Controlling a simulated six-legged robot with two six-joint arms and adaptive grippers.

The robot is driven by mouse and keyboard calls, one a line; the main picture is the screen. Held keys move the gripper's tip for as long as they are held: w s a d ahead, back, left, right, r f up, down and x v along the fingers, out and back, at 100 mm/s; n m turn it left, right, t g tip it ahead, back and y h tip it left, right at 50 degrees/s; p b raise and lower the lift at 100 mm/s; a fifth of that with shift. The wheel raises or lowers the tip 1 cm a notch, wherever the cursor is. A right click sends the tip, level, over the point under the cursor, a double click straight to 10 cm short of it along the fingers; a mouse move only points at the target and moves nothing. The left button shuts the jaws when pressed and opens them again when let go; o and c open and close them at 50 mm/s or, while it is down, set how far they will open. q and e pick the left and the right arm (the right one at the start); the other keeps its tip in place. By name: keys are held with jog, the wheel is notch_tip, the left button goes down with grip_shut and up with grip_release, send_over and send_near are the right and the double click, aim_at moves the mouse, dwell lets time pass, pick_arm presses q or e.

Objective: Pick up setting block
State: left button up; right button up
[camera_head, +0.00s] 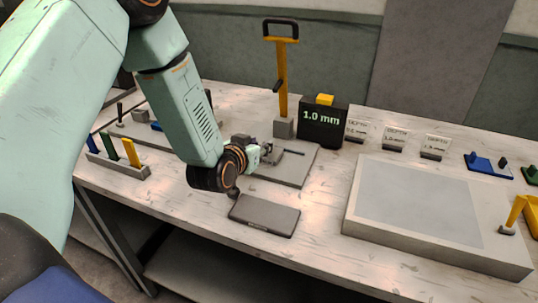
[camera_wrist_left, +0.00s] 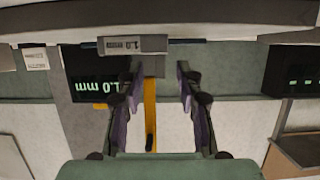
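The small grey block marked 1.0 (camera_wrist_left: 125,45), which looks like the setting block, lies near my left fingertips in the left wrist view, where the scene appears upside down. It reaches out past the picture-left finger. My left gripper (camera_wrist_left: 158,72) has its fingers spread apart, with a clear gap between them. In the head view the left gripper (camera_head: 268,153) is low over the grey fixture plate (camera_head: 290,172); wrist and fingers largely hide the block there. I cannot tell whether a finger touches it. My right gripper is not in view.
A yellow lever press (camera_head: 281,80) and a dark 1.0 mm display (camera_head: 322,127) stand behind the plate. A dark flat pad (camera_head: 265,215) lies in front. A large pale slab (camera_head: 430,207) is at right, a tool rack (camera_head: 118,160) at left.

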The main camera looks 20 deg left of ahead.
pick_arm(q)
jog(key=shift+s+a+r, duration=0.1)
jog(key=shift+w, duration=0.3)
jog(key=c, duration=0.3)
jog(key=shift+s, duration=0.2)
grip_shut()
jog(key=shift+w, duration=0.15)
